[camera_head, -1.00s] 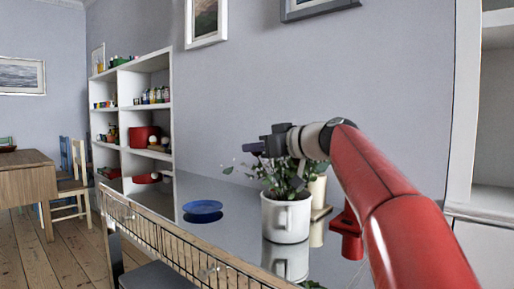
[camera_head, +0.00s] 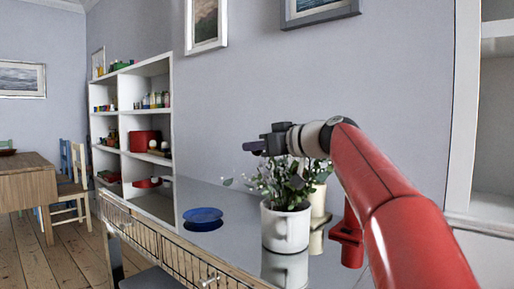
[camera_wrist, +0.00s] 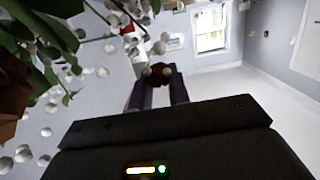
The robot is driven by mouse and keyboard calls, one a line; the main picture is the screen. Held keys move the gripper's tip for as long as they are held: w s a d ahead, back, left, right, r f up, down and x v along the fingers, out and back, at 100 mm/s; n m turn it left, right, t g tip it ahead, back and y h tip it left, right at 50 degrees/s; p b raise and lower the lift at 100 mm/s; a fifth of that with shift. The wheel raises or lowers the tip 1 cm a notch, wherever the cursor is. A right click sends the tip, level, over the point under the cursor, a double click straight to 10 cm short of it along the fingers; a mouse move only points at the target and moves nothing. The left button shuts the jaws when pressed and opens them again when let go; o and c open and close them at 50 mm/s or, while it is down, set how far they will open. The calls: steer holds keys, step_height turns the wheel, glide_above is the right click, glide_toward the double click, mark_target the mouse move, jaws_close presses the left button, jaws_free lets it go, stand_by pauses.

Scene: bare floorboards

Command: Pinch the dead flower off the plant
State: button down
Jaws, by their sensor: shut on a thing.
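The plant (camera_head: 280,184) has green leaves and small pale buds and stands in a white mug-like pot (camera_head: 286,228) on the table. My gripper (camera_head: 256,146) is above the plant, toward its upper left side. In the wrist view my fingers (camera_wrist: 158,88) are shut on a small dark red-brown clump, which looks like the dead flower (camera_wrist: 158,72), held at the fingertips. The plant's leaves and pale buds also fill the left of the wrist view (camera_wrist: 40,45). Whether the clump is still joined to a stem cannot be told. The clump is too small to make out in the head view.
A blue plate (camera_head: 203,215) lies on the shiny grey tabletop (camera_head: 232,240) left of the pot. A second pale pot (camera_head: 318,200) stands close behind the plant. White shelves (camera_head: 172,110) stand at the back left. Air left of my gripper is clear.

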steer(key=shift+r+p, duration=1.2)
steer(key=shift+r, duration=0.35)
steer(key=shift+s+d, duration=0.1)
